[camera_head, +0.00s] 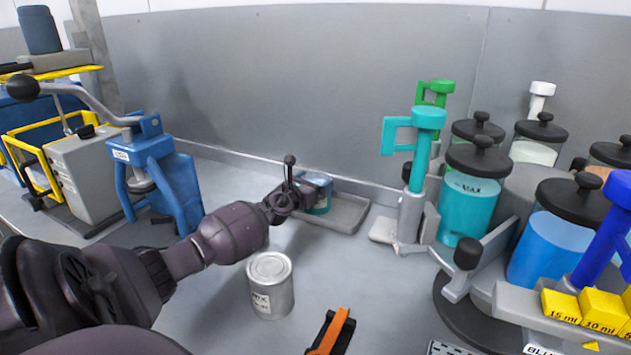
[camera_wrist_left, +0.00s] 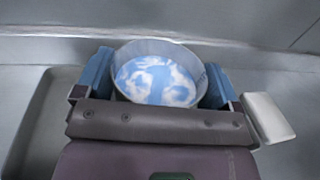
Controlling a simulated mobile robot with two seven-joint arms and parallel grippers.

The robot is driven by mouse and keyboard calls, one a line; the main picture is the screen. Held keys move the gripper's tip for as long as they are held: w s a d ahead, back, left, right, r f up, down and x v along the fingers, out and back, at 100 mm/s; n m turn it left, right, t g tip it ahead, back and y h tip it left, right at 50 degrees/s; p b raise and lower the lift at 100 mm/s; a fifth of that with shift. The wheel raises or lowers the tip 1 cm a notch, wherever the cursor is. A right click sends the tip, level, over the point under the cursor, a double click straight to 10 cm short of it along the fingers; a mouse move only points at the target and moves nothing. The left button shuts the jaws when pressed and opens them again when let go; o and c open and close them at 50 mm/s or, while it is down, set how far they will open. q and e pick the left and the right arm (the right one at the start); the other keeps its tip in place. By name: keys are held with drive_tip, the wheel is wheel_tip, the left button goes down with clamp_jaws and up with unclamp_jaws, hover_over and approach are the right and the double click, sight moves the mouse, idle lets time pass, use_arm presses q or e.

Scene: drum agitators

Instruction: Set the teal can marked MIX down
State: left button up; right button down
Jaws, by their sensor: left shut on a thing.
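My left gripper (camera_head: 312,190) is shut on a can with a teal side (camera_head: 321,207), at the back of the bench. The can also shows in the left wrist view (camera_wrist_left: 158,78), open at the top, with marbled blue and white contents, between two blue finger pads. It is at a shallow grey tray (camera_head: 350,222) near the back wall. I cannot tell whether its bottom touches the tray. The gripper hides much of its side, and no MIX marking is readable on it. My right gripper is not in view.
A closed silver can with a pale label (camera_head: 270,285) stands below my left arm. A blue press (camera_head: 160,175) stands left. Right are a teal pump stand (camera_head: 412,200) and a carousel of colour canisters (camera_head: 468,205). An orange-and-black tool (camera_head: 332,332) lies in front.

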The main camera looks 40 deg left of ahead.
use_arm(q)
drive_tip(key=shift+r, duration=0.25)
drive_tip(key=shift+f, duration=0.2)
drive_tip(key=o, duration=1.4)
drive_tip(key=shift+c, duration=0.2)
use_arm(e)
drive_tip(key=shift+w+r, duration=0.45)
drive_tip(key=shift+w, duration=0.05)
